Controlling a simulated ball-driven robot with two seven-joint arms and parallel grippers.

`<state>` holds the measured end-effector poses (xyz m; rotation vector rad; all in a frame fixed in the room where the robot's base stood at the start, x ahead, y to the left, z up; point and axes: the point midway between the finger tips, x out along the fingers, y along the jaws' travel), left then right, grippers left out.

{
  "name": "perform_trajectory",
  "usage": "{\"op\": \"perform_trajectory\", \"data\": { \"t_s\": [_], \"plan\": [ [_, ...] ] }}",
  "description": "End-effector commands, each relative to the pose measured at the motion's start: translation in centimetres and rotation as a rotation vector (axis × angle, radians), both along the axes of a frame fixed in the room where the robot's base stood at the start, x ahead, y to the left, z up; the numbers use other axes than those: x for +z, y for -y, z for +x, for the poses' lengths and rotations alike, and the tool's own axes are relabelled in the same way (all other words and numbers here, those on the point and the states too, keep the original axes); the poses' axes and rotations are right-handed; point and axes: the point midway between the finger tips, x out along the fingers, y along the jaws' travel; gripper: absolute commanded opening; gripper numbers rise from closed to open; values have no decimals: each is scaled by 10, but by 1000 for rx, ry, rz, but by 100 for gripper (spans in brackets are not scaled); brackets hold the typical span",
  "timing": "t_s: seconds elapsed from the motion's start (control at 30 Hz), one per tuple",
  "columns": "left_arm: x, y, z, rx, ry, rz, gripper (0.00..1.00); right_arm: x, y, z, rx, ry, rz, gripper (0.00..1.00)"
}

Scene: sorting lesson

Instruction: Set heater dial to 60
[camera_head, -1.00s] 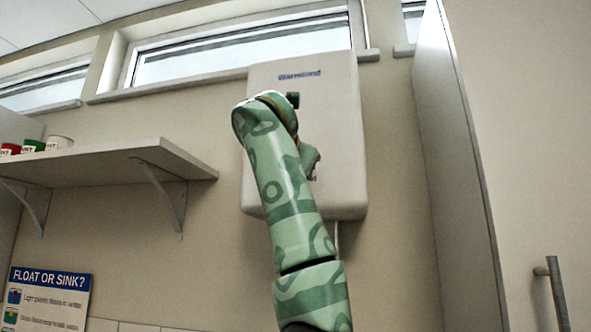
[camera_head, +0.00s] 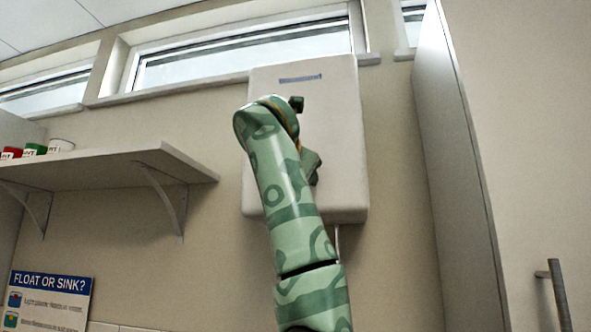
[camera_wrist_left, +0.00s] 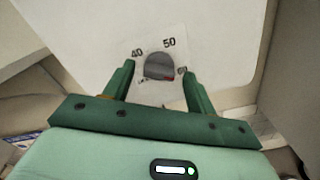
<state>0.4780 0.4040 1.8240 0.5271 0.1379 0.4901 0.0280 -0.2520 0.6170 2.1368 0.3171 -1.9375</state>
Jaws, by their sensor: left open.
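The white heater (camera_head: 343,130) hangs on the wall below the window in the head view. Its front also fills the top of the left wrist view (camera_wrist_left: 215,35). The dial (camera_wrist_left: 159,66) there is a round dark grey disc on a white scale plate, with 40 at its left, 50 at its upper right and 60 at its lower right. Where the dial points is too small to tell. My left gripper (camera_wrist_left: 159,70) is open, with one green finger on each side of the dial in the picture. Contact cannot be told. In the head view my green arm hides the dial.
A wall shelf (camera_head: 110,170) with small pots (camera_head: 34,149) is at the left. A tall cabinet (camera_head: 520,140) with a bar handle (camera_head: 558,295) stands close at the right. A "Float or sink?" poster (camera_head: 50,300) hangs at lower left.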

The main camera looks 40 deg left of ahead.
Motion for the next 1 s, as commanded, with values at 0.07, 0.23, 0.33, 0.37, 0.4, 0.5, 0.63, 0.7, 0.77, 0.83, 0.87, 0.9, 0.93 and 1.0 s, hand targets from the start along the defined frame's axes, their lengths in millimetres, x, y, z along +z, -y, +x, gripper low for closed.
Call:
{"op": "perform_trajectory", "data": {
  "t_s": [0.07, 0.23, 0.33, 0.37, 0.4, 0.5, 0.63, 0.7, 0.77, 0.83, 0.87, 0.9, 0.93, 1.0],
  "plan": [
    [0, 2, -3, 0, 2, 1, 56, -2, 0, 0, 0, -1, 0, 36],
    [-2, 15, -25, -1, 6, 1, 56, -13, 0, -2, 0, -4, 0, 36],
    [-3, 28, -48, -2, 6, 1, 56, -23, 0, -3, 0, -7, 0, 36],
    [-3, 32, -55, -2, 5, 1, 56, -25, 0, -3, 0, -8, -1, 36],
    [-3, 37, -65, -2, 5, 1, 56, -29, 0, -4, 0, -9, 0, 36],
    [-3, 51, -89, -2, 5, 1, 56, -36, 0, -5, 0, -13, 0, 36],
    [-2, 65, -115, -3, 3, 1, 56, -43, 0, -6, 0, -15, -1, 36],
    [-2, 71, -126, -3, 2, 0, 56, -45, 0, -7, 0, -16, 0, 36],
    [-1, 74, -132, -3, 1, 0, 56, -46, 0, -7, 0, -16, 0, 36],
    [-1, 77, -138, -1, 0, 0, 56, -47, 0, -7, 0, -17, 0, 36],
    [-1, 78, -140, -2, 0, 0, 56, -47, 0, -7, 0, -17, 0, 36],
    [-1, 79, -141, -2, -1, 0, 56, -47, 0, -7, 0, -17, 0, 36],
    [-1, 79, -142, -2, -1, 0, 56, -48, 0, -7, 0, -17, 0, 36],
    [0, 79, -142, 0, -1, -1, 56, -47, 0, -7, 0, -17, 0, 36]
  ]
}}
